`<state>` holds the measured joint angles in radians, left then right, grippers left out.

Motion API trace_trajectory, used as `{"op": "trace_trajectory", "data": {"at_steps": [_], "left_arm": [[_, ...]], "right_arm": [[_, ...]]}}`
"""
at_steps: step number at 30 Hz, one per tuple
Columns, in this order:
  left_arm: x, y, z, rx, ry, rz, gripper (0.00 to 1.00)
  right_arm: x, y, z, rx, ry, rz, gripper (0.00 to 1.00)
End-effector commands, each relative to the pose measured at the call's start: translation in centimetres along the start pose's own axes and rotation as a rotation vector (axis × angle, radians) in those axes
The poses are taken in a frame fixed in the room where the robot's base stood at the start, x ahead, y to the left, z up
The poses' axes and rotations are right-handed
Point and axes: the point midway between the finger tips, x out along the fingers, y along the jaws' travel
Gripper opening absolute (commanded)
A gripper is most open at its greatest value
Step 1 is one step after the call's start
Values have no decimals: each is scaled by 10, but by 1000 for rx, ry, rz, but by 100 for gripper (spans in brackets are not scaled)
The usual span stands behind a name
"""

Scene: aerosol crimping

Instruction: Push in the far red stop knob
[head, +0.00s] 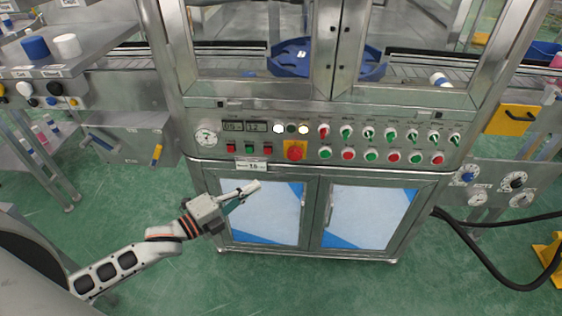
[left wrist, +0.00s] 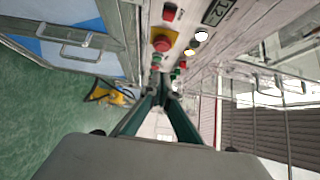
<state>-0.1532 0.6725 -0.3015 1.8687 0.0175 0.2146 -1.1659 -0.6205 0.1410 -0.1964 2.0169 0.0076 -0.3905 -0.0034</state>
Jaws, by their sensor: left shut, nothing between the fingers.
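A large red stop knob (head: 295,150) on a yellow square plate is on the front control panel, left of its middle. It also shows in the left wrist view (left wrist: 161,44), beyond the fingertips and slightly above them in the picture. My left gripper (head: 254,186) is shut and empty in front of the machine, below and left of the knob and apart from it. Its fingers meet in the left wrist view (left wrist: 160,88). I cannot tell how far the knob is pressed in. My right gripper is not in view.
The panel (head: 380,125) carries several green and red buttons, switches and lamps close to the knob. Cabinet doors (head: 370,215) with metal handles are below. A grey side cabinet (head: 125,140) stands left. Black hoses (head: 480,262) lie at right. The green floor in front is clear.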

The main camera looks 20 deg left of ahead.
Motion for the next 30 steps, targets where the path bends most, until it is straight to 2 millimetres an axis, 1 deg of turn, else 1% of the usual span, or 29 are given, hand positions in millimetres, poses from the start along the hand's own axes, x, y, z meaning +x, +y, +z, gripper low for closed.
{"op": "trace_trajectory", "data": {"at_steps": [8,11,13,17,22,29,30], "left_arm": [[0,0,0,-3,-1,0,0],[5,0,0,-3,-1,0,0],[11,0,0,-3,-1,-1,0],[30,0,0,-3,-1,-2,0],[60,0,0,-5,-1,-2,0],[101,0,0,-5,-1,-1,0],[106,1,4,-2,-2,1,0]], "right_arm": [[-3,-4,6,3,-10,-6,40],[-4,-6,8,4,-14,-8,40],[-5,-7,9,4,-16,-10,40],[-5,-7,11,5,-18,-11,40],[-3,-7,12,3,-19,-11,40],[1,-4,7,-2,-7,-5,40],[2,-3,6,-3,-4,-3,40]]}}
